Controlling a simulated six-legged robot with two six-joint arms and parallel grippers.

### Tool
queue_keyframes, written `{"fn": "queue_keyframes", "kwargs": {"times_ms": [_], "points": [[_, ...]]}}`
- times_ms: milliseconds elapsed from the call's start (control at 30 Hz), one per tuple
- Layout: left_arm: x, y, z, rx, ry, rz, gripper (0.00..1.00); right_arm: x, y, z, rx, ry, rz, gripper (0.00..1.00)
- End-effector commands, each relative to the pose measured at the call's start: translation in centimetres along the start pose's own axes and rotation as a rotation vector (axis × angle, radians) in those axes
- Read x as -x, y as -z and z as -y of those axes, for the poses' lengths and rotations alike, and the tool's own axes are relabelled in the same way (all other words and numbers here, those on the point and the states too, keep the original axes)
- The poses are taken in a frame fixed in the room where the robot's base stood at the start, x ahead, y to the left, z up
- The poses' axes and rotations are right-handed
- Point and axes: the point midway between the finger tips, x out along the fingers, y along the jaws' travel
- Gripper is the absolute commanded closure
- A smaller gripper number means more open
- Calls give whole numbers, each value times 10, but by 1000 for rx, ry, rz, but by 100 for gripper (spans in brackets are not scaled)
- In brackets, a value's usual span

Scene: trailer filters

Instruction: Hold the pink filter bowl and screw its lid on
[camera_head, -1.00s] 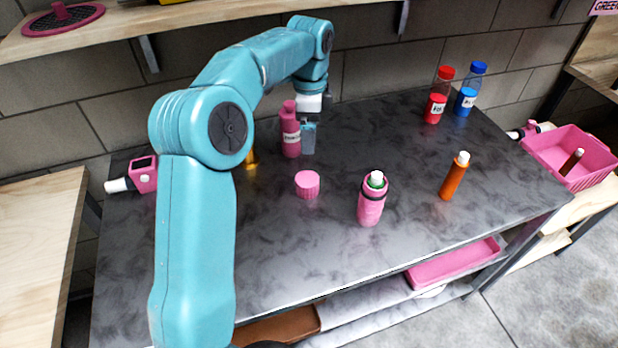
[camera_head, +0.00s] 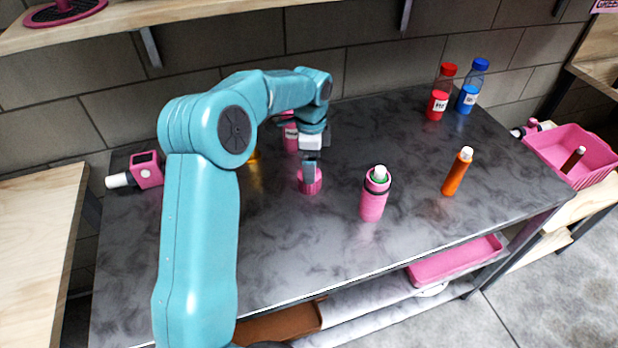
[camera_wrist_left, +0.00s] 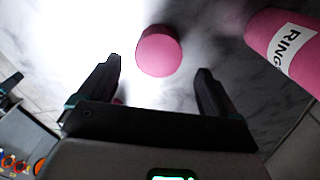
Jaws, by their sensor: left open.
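The pink lid (camera_head: 310,184), a short ribbed cap, sits on the dark bench top. My left gripper (camera_head: 309,172) is over it, fingers pointing down and open. In the left wrist view the lid (camera_wrist_left: 159,51) lies ahead of the open left gripper (camera_wrist_left: 158,85), between the lines of the two fingers and not visibly touching either. The pink filter bowl (camera_head: 374,198) stands upright on the bench to the right of the lid, with a white and green filter top showing at its mouth. My right gripper is not in view.
An orange cartridge (camera_head: 457,172), a red bottle (camera_head: 440,92) and a blue bottle (camera_head: 471,88) stand to the right. The front middle bench is clear.

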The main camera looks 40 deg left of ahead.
Motion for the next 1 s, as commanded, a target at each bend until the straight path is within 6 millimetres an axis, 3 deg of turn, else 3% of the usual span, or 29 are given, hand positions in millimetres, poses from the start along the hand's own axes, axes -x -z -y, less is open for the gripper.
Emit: {"fn": "queue_keyframes", "kwargs": {"times_ms": [233, 600, 967, 1000], "points": [[-4, -1, -1, 0, -2, 1, 8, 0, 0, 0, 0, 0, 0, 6], [-50, -4, -4, 0, -1, 1, 8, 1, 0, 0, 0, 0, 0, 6], [-51, -3, -4, 0, 0, 0, 8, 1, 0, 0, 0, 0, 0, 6], [-51, -3, -4, 0, 0, 0, 21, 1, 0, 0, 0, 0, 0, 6]]}}
